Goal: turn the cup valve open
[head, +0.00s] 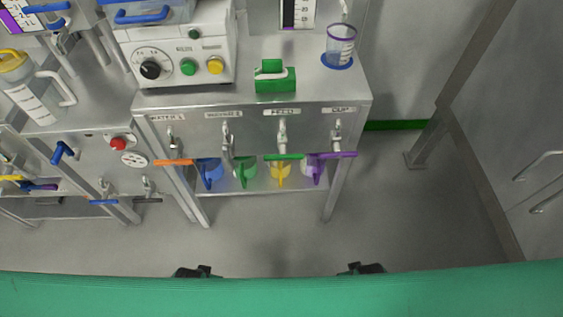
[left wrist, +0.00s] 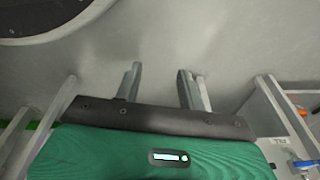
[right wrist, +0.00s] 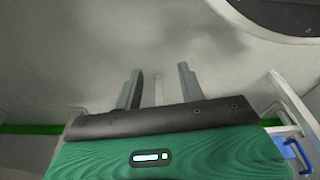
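The cup valve (head: 337,130) is the rightmost of the taps on the front of the steel bench, under a label reading CUP. A purple bar handle (head: 335,155) shows below it, lying about level across the picture. Whether the valve is open or closed I cannot tell. In the head view only dark parts of my left gripper (head: 197,271) and right gripper (head: 362,268) show at the bottom edge, well short of the bench. In the left wrist view my left gripper (left wrist: 160,82) has its fingers apart and empty. In the right wrist view my right gripper (right wrist: 158,80) is likewise open and empty.
Taps labelled water, wash and feed (head: 282,130) stand left of the cup valve, with coloured jugs (head: 244,170) below. A purple-rimmed cup (head: 340,45) stands on the bench top. A metal post (head: 450,90) rises at right. The floor before the bench is clear.

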